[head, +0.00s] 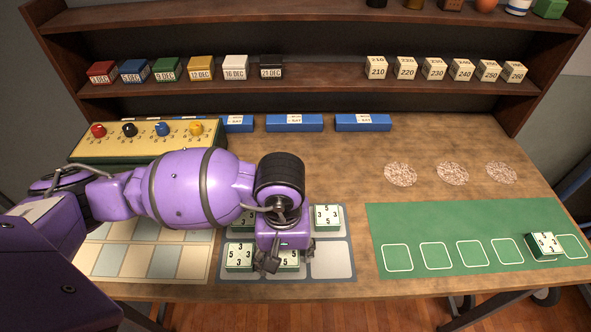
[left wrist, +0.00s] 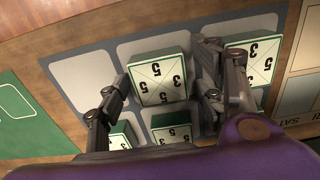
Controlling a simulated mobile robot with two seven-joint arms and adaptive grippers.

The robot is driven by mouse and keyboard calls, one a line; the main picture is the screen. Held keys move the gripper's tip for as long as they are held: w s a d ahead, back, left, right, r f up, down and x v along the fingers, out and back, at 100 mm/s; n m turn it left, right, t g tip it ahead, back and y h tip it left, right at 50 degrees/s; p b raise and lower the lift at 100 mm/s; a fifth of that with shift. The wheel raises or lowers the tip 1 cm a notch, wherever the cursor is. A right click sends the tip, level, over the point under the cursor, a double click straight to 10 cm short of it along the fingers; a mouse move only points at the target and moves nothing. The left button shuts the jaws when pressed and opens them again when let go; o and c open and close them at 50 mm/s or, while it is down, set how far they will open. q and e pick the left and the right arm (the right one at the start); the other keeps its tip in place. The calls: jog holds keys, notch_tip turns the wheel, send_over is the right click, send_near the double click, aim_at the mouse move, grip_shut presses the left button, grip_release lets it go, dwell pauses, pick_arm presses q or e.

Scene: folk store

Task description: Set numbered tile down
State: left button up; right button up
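My left gripper (head: 272,262) reaches down over the grey tile tray (head: 331,262). In the left wrist view its fingers (left wrist: 160,90) stand on either side of a white-and-green numbered tile (left wrist: 159,80), with a narrow gap at the right finger, so it looks open. This tile also shows in the head view (head: 290,261), in the near middle cell, partly hidden by the gripper. Other tiles sit at near left (head: 239,257), far left (head: 243,218) and far right (head: 327,217). The near right cell is empty. My right gripper is not in view.
A green mat (head: 420,225) with outlined squares lies at right, with one tile (head: 543,246) near its right end. A yellow knob box (head: 150,142) stands behind my left arm. Blue blocks (head: 294,123) line the back below the shelf (head: 320,77).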

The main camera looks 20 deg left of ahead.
aim_at(286, 254)
pick_arm(q)
notch_tip(286, 254, up, 12)
jog(key=shift+r, duration=0.25)
dwell(0.5)
jog(key=shift+d, duration=0.1)
